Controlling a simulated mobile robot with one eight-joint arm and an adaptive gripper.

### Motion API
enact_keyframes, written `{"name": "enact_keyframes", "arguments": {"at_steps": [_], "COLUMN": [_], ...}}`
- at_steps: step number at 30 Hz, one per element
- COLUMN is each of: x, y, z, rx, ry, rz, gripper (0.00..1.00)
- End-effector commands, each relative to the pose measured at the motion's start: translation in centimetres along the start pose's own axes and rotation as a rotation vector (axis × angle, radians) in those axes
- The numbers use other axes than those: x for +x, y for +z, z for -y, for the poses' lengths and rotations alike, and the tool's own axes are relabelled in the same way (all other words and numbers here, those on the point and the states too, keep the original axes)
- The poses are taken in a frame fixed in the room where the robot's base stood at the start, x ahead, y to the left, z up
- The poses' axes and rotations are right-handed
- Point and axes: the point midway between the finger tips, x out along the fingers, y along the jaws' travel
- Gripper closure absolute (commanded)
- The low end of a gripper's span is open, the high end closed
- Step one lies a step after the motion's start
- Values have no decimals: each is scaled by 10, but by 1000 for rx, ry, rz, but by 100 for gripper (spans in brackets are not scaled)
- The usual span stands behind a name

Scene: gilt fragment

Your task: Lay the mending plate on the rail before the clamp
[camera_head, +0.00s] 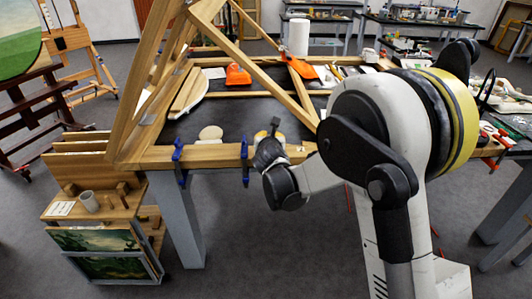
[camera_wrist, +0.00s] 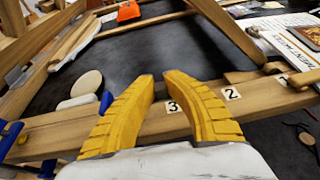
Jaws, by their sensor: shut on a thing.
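The rail (camera_head: 215,155) is the light wooden front beam of a frame lying on the dark table; it crosses the wrist view (camera_wrist: 60,130) below my fingers, with number tags 3 and 2 beside them. Blue clamps grip the rail, one at the left (camera_head: 178,155) and one nearer my gripper (camera_head: 246,162). The nearer clamp shows partly behind my left finger in the wrist view (camera_wrist: 106,101). My gripper (camera_wrist: 161,78) is over the rail, right of that clamp, with its yellow fingers a small gap apart. It is shut on what I take to be the mending plate, which the fingers almost wholly hide.
Slanted wooden bars (camera_head: 140,95) rise at the left of the frame. A pale round pad (camera_head: 210,132) lies behind the rail. Orange tools (camera_head: 238,75) and a white roll (camera_head: 298,37) are farther back. A small shelf (camera_head: 120,210) stands at the left.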

Motion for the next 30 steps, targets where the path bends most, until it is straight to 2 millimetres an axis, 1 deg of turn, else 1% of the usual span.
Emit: {"name": "enact_keyframes", "arguments": {"at_steps": [1, 3, 5, 7, 12, 13, 20, 24, 25, 26, 27, 30], "x": [3, 5, 6, 9, 18, 20, 19, 20, 20, 20, 20, 20], "y": [-4, -6, -8, -14, -41, -43, -42, -45, -45, -45, -45, -45], "z": [-5, -10, -11, -11, -10, -10, -9, -9, -9, -9, -9, -9], "rx": [-1, 0, 0, 0, 0, 0, 0, 0, 0, 0, 0, 0], "ry": [0, 0, 0, -1, -1, -1, -1, -1, -1, -1, -1, -1], "rz": [0, 0, 0, 0, 0, 0, 0, 0, 0, 0, 0, 0], "gripper": [100, 100, 100, 100, 100, 100, 100, 100, 82, 73, 69, 69]}}
